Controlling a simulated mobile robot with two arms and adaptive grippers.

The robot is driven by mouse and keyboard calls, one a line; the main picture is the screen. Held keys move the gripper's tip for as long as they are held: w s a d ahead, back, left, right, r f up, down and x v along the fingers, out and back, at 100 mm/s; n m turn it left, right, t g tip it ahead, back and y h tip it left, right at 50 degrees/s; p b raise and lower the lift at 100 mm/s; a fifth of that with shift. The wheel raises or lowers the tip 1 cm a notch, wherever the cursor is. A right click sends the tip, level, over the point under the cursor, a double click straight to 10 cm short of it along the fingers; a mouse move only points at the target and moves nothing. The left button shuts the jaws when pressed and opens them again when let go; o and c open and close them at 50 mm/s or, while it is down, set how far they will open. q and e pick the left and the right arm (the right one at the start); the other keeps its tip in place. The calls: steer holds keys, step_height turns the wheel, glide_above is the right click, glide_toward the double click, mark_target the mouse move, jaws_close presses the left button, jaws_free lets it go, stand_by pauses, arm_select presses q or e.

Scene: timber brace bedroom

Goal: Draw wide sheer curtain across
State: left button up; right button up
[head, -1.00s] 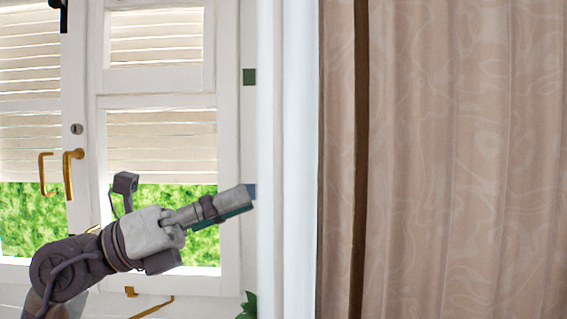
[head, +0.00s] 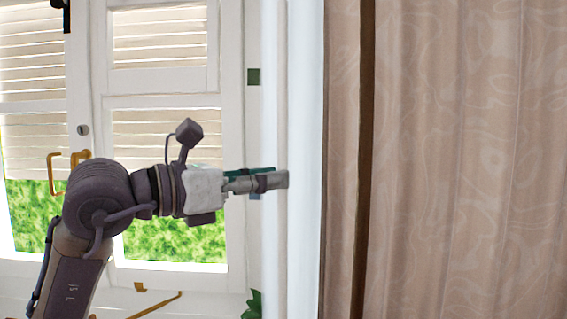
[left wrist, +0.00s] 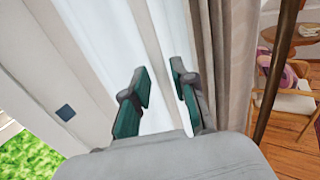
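The white sheer curtain (head: 304,100) hangs bunched in a narrow vertical strip between the window frame and the beige drape. It also shows in the left wrist view (left wrist: 104,48), pale and folded. My left gripper (head: 284,180) reaches right from the window, with its fingertips overlapping the sheer's left part in the head view. In the left wrist view, the two teal-padded fingers (left wrist: 162,82) stand apart with white folds seen between and beyond them. Whether the fingers touch the cloth cannot be told. My right gripper is in neither view.
A patterned beige drape (head: 450,150) hangs to the right, with a dark brown upright pole (head: 366,150) before it. The window (head: 165,140) with brass handles (head: 80,160) is behind my arm. A chair (left wrist: 285,103) and round table (left wrist: 285,32) stand beyond on wooden floor.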

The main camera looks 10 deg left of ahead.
arm_select(q)
steer(key=shift+p+x, duration=0.35)
steer(key=shift+x, duration=1.15)
jaws_close()
